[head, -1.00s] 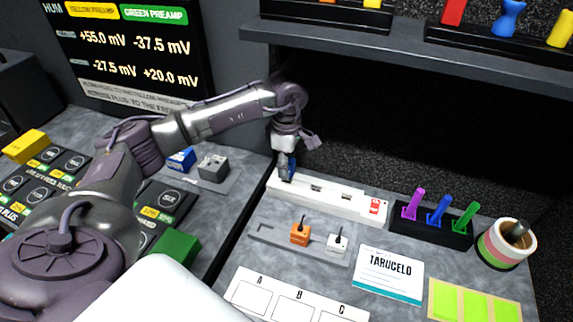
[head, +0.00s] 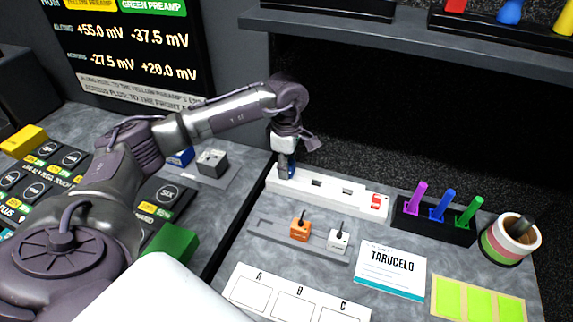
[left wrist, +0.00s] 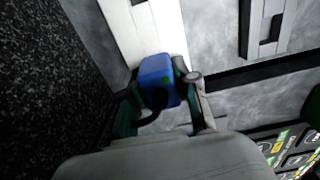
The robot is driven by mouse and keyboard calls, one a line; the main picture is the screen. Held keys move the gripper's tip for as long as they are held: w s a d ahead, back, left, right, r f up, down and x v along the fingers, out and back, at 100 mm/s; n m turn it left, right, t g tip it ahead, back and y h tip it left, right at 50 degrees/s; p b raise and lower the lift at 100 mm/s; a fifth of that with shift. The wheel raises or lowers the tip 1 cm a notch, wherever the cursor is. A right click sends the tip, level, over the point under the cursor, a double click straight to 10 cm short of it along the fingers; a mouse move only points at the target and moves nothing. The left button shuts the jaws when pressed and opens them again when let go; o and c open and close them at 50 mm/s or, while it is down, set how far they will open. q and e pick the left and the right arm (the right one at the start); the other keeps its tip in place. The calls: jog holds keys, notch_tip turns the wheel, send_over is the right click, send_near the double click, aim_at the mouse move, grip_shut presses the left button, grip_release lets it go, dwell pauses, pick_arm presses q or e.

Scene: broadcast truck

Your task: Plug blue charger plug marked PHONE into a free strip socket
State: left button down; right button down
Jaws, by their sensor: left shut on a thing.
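The blue plug (left wrist: 158,82) is held between the fingers of my left gripper (left wrist: 163,92) in the left wrist view. Two dark sockets show bare along the strip, left of a red switch (head: 376,201). The PHONE marking is not readable. My right gripper is not in view.
An orange plug (head: 300,229) and a white plug (head: 338,239) stand in a grey holder in front of the strip. A black rack (head: 433,228) of coloured pens and a striped cup (head: 510,240) are at the right. A shelf (head: 400,45) overhangs behind.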

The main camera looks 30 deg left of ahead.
pick_arm(q)
jog(key=shift+f, duration=0.2)
jog(key=c, duration=0.8)
grip_release()
jog(key=shift+o, duration=0.2)
jog(key=shift+r, duration=3.8)
